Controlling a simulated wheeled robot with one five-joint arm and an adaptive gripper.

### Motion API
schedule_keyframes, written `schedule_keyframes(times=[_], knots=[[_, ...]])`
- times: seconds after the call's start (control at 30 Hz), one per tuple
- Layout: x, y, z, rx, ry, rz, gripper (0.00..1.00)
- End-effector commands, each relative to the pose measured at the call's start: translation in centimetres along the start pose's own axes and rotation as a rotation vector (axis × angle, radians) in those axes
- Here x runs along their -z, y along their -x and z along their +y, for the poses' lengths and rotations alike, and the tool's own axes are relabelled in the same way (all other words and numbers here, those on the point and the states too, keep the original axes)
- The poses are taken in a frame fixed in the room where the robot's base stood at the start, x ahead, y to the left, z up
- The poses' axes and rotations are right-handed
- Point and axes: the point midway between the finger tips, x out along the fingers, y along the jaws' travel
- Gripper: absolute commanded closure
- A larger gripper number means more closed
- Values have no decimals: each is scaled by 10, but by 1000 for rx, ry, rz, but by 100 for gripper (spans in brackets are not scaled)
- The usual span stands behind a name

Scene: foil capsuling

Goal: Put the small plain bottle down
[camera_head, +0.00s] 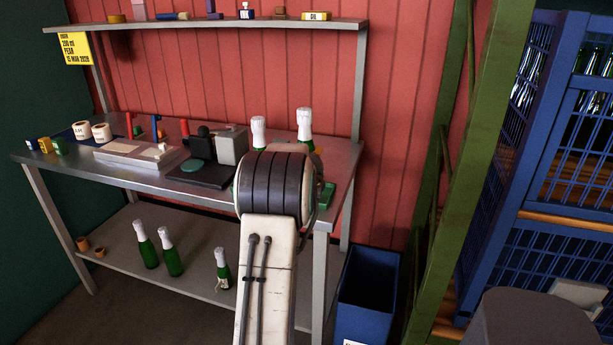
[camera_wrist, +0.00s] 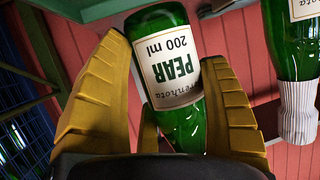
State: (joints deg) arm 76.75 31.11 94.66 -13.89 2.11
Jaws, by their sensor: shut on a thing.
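In the wrist view a small green glass bottle (camera_wrist: 184,124) stands between the two yellow ribbed fingers of my gripper (camera_wrist: 170,50), which is shut on it. It has a white label reading PEAR 200 ml, which appears upside down in this view. The top of this bottle is hidden by the gripper. In the head view my arm covers the gripper, at the right end of the steel bench (camera_head: 60,160). I cannot tell from these views whether the held bottle touches the bench.
A green bottle with a white ribbed capsule (camera_wrist: 298,110) is close beside the held one. White-topped bottles (camera_head: 258,132) (camera_head: 305,124) show behind my arm. A black-and-grey device (camera_head: 232,146) is left of them. A blue bin (camera_head: 366,292) stands right of the bench.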

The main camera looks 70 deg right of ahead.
Motion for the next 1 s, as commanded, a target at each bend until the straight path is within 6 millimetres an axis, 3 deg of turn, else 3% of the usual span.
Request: schedule_keyframes(times=[0.33,0.77,0.8,0.9,1.0], knots=[[-32,-14,11,-14,-6,4,65],[-34,-16,12,-14,-7,6,65],[-36,-16,12,-15,-7,0,25],[-36,-16,12,-15,-6,0,16],[-36,-16,12,-15,-6,0,15]])
